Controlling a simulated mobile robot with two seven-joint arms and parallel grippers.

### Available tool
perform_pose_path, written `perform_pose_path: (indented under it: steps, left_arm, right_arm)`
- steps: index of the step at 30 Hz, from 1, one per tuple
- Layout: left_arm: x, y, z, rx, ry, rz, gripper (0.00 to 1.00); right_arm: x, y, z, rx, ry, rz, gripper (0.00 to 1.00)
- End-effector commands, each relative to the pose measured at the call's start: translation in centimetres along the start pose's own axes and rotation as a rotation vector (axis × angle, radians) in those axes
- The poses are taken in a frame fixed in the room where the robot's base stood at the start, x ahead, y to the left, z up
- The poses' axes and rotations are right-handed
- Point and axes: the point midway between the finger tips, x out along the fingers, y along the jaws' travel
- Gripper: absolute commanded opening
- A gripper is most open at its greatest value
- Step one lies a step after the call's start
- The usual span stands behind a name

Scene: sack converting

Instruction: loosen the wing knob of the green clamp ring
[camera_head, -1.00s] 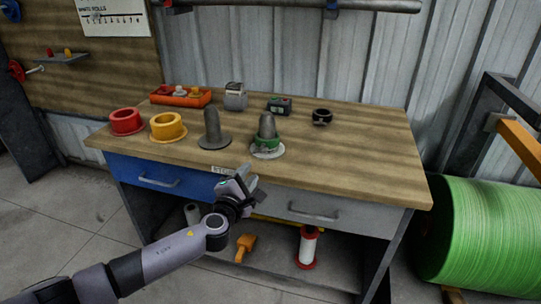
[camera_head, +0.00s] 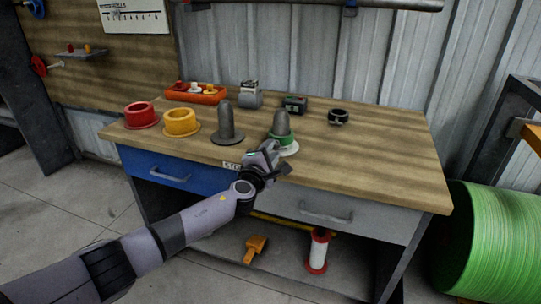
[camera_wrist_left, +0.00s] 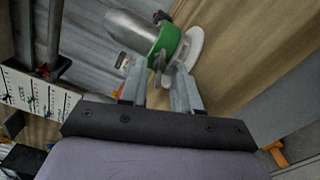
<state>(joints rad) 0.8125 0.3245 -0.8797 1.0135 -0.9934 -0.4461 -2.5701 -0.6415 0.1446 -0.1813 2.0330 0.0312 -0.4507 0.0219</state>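The green clamp ring (camera_head: 289,140) sits around a grey rounded post (camera_head: 281,122) on a pale round base (camera_head: 289,151) on the workbench. In the left wrist view the green ring (camera_wrist_left: 168,42) is just beyond my fingertips. Its small grey wing knob (camera_wrist_left: 158,63) sticks out from the ring towards my gripper. My left gripper (camera_head: 274,159) is at the front of the ring, over the bench's front edge. In the left wrist view its two fingers (camera_wrist_left: 160,88) are apart with a gap between them. Contact with the knob cannot be told. My right gripper is not in view.
A second grey post (camera_head: 227,122) stands left of the ring. Yellow (camera_head: 181,122) and red (camera_head: 141,115) rings, an orange tray (camera_head: 196,95), a grey box (camera_head: 249,97), a dark device (camera_head: 294,104) and a black ring (camera_head: 338,117) stand around. The bench's right side (camera_head: 390,150) is clear.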

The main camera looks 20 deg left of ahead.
Motion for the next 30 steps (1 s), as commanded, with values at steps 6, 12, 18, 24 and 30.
perform_pose_path:
  steps: [6, 12, 18, 24, 30]
  left_arm:
    - [0.17, 0.08, 0.02, 0.0, 0.0, 0.001, 0.32]
    - [0.15, 0.06, 0.03, 0.0, 0.0, 0.0, 0.0]
    - [0.14, 0.05, 0.02, -0.001, 0.0, 0.0, 0.0]
    - [0.13, 0.02, 0.02, -0.029, 0.0, 0.0, 0.0]
    - [0.12, -0.02, 0.02, -0.126, 0.0, -0.001, 0.0]
  right_arm:
    - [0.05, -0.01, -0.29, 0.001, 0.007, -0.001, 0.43]
    - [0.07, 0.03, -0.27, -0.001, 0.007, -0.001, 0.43]
    - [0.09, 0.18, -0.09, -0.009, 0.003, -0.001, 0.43]
    - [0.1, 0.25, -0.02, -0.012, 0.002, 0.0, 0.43]
    - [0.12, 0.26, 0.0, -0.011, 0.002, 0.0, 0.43]
